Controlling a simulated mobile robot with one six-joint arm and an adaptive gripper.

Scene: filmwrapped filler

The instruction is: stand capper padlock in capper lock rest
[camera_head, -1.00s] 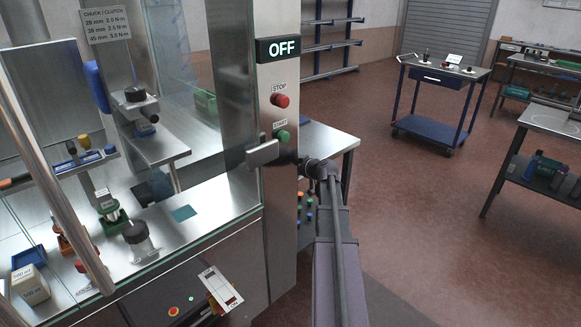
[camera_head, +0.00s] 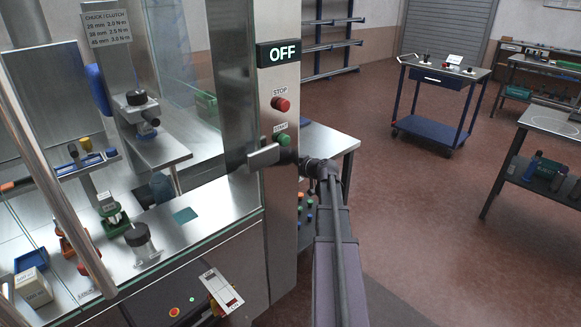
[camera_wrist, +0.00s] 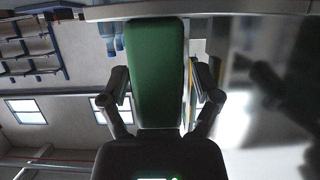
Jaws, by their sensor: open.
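My gripper (camera_head: 308,166) is at the machine's steel post, by the metal handle below the START button; its fingertips are hard to see in the head view. In the wrist view its two fingers (camera_wrist: 163,95) stand apart on either side of a green block (camera_wrist: 155,70) with rounded edges. The block fills most of the space between them, with narrow gaps at the sides. It may be the capper padlock, but I cannot tell, and no shackle shows. I cannot pick out the capper lock rest for certain.
The post carries an OFF display (camera_head: 279,53), a red STOP button (camera_head: 281,104) and a green START button (camera_head: 285,140). A steel table (camera_head: 335,142) stands behind my gripper. A blue trolley (camera_head: 440,80) stands farther back.

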